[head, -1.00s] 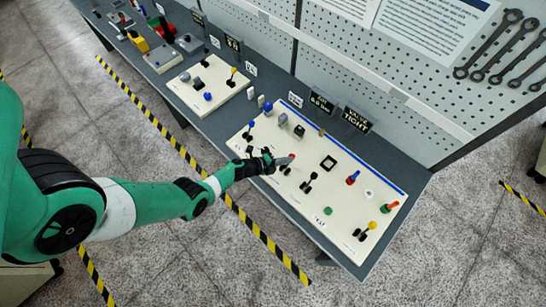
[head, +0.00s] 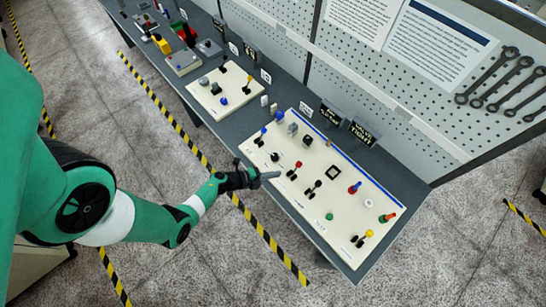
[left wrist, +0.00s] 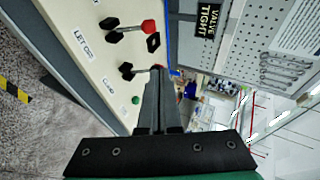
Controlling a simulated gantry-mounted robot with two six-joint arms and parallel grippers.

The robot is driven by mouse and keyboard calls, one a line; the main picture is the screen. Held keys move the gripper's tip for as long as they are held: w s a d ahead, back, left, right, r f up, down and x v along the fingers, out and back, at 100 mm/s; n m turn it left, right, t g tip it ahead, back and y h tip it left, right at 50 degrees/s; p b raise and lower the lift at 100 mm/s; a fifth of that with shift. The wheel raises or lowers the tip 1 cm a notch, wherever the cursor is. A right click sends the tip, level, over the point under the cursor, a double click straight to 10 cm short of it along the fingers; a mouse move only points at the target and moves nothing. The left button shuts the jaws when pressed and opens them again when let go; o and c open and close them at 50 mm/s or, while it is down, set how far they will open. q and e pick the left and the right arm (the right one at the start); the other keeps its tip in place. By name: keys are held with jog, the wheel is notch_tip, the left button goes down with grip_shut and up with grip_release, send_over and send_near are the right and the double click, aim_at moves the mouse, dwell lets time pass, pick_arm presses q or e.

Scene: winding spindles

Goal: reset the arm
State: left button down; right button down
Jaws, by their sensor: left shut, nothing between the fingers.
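My left arm reaches in from the left in the head view, with its gripper (head: 268,176) in the air by the front edge of the nearer cream control panel (head: 330,238). Its fingers are shut with nothing between them. The left wrist view shows the closed fingers (left wrist: 159,85) pointing ahead, beside the panel's levers. A red-knobbed lever (head: 297,166) and a black lever (head: 313,188) stand on the panel, apart from the gripper. My right gripper is not in view.
A grey bench (head: 262,128) carries a second cream panel (head: 221,92) farther back. A black "VALVE TIGHT" sign (head: 362,133) stands behind the nearer panel. A pegboard wall (head: 415,100) with hanging wrenches (head: 508,80) rises behind. The floor in front, with striped tape, is free.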

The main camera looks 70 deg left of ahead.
pick_arm(q)
jog(key=shift+s+r, duration=0.15)
jog(key=shift+s, duration=0.1)
dwell(0.4)
